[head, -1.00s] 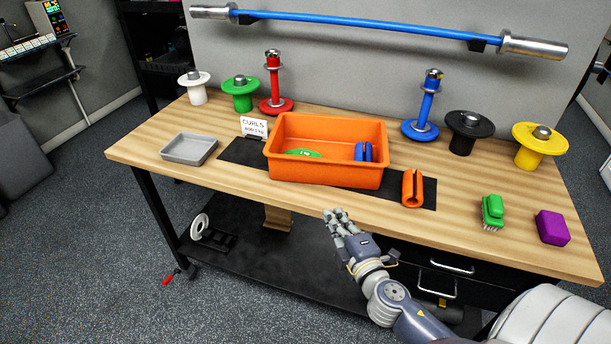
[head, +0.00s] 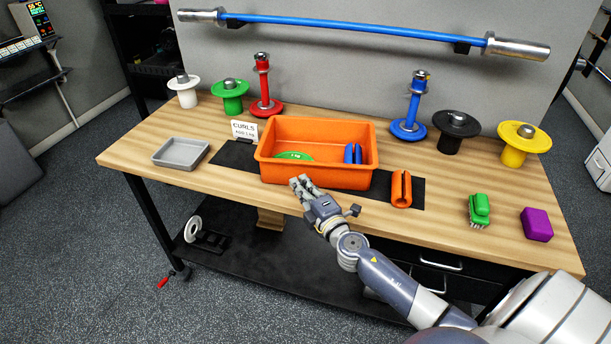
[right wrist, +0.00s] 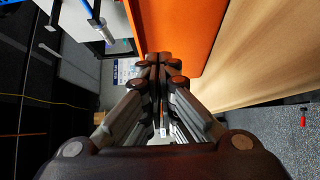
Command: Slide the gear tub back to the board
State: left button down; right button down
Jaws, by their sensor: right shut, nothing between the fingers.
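The orange gear tub (head: 316,176) stands on the dark mat (head: 411,206) in the middle of the bench. A green disc (head: 294,156) and a blue clip (head: 352,153) lie in it. The grey board (head: 325,75) rises behind the bench, with a strip of wood between it and the tub. My right gripper (head: 299,183) is shut and empty at the tub's front wall, left of its middle. In the right wrist view the shut fingertips (right wrist: 160,60) are close beside the orange wall (right wrist: 185,30); I cannot tell if they touch. My left gripper is out of view.
A "CURLS" card (head: 244,130) stands by the tub's back left corner. A red post (head: 264,88) and a blue post (head: 412,108) stand behind. A grey tray (head: 181,153) is left; an orange clip (head: 401,189), green brush (head: 479,210) and purple block (head: 537,224) are right.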

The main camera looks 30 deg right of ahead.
aim_at(298, 168)
jog(key=shift+w+d, duration=0.85)
jog(key=shift+d, duration=0.3)
